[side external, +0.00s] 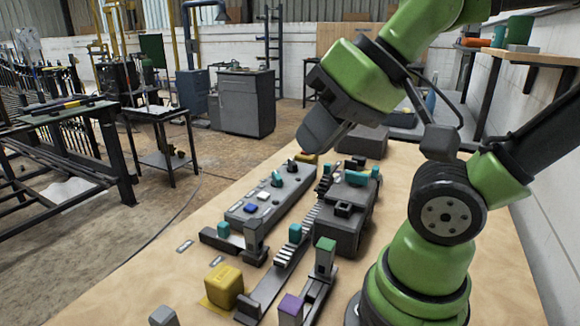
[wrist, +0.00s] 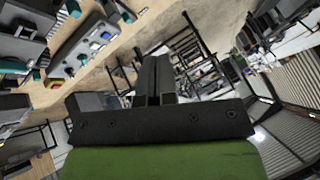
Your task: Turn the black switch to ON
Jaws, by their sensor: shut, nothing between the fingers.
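A long grey control panel (side external: 243,213) lies on the table, with a teal knob (side external: 277,179), white and blue buttons, and a small black switch (side external: 291,165) near its far end. The switch is too small to read its setting. My gripper (wrist: 153,62) shows in the wrist view with its two dark fingers together and nothing between them. In the side external view its dark body hangs above and beyond the panel's far end, apart from it; the fingers are hard to make out there. The wrist view shows the panel (wrist: 83,48) at upper left.
A grey machine block (side external: 340,225) with teal parts and a toothed rack (side external: 296,243) stand right of the panel. A yellow cube (side external: 225,283), a green-topped post (side external: 325,256) and a purple-topped post (side external: 290,308) are nearer the camera. Bare table lies left of the panel.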

